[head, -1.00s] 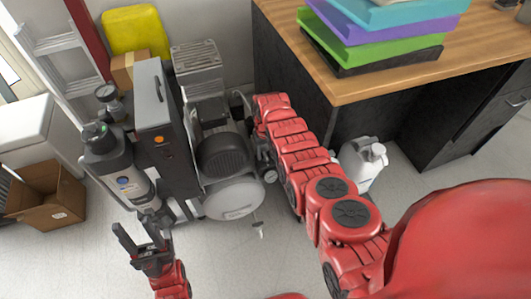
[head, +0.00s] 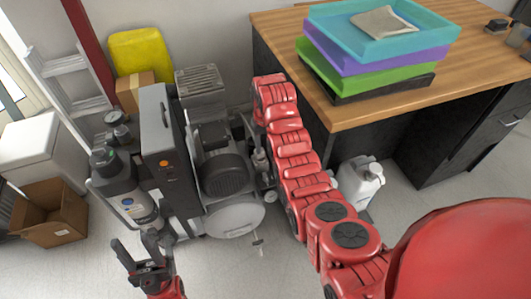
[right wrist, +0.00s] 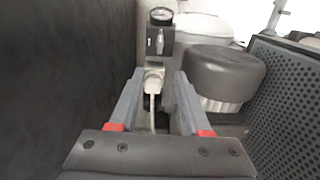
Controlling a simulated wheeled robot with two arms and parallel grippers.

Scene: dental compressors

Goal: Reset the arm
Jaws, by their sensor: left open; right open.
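My right arm reaches from the lower right across the middle of the head view, its far end beside the compressor (head: 222,175). Its gripper is hidden there. In the right wrist view my right gripper (right wrist: 155,82) is open, its two fingers apart. A pale plug-like fitting with a white cable (right wrist: 153,82) shows between the fingers; I cannot tell whether they touch it. My left gripper (head: 138,250) is open and empty at the lower left of the head view, in front of the compressor's dark cylinder (head: 125,190).
A wooden-topped desk (head: 285,45) with stacked trays (head: 385,60) stands at the right. A white jug (head: 360,183) is on the floor by it. A cardboard box (head: 50,212), a ladder (head: 70,85) and a yellow container (head: 137,52) are at the left. Floor in front is clear.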

